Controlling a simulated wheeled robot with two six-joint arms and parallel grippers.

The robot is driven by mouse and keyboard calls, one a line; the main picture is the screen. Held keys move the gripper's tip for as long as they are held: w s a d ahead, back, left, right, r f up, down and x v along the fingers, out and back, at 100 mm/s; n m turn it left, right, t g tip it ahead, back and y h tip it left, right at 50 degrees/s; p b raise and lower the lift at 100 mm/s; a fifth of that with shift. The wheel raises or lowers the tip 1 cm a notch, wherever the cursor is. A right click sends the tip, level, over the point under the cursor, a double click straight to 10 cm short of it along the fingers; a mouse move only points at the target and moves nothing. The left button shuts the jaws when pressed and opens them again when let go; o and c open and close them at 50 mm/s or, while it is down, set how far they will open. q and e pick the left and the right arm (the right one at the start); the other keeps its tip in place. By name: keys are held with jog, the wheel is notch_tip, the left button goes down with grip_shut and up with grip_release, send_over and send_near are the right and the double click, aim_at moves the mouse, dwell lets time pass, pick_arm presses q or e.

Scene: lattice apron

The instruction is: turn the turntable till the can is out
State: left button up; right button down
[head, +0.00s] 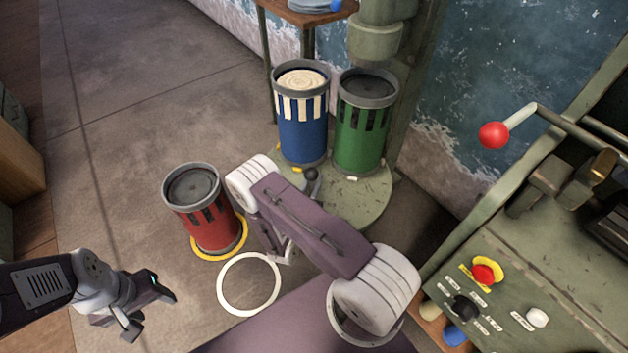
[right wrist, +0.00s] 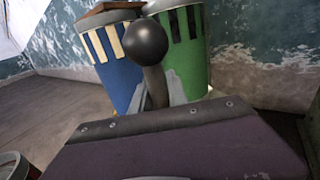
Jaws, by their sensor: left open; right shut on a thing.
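The green turntable (head: 368,205) is a low round plate on the floor. A blue can (head: 303,135) with pale strips and cream contents stands on it, beside a green can (head: 360,140) with dark slots, below a thick green pipe. A handle with a black ball (head: 311,174) rises near the turntable's front edge; it also shows in the right wrist view (right wrist: 145,40). My right gripper (right wrist: 157,97) is shut on the handle's stem below the ball; my arm hides it in the head view. My left gripper (head: 150,308) is open and empty at lower left.
A red can (head: 208,215) stands on a yellow floor ring (head: 196,254), with an empty white ring (head: 222,300) beside it. A control console (head: 540,270) with buttons and a red-knobbed lever (head: 494,135) stands at right. The floor at upper left is clear.

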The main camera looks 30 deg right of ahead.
jog(key=shift+r, duration=0.1)
dwell(0.5)
jog(key=c, duration=1.3)
grip_release()
jog(key=p+v, duration=0.2)
jog(key=v, duration=0.7)
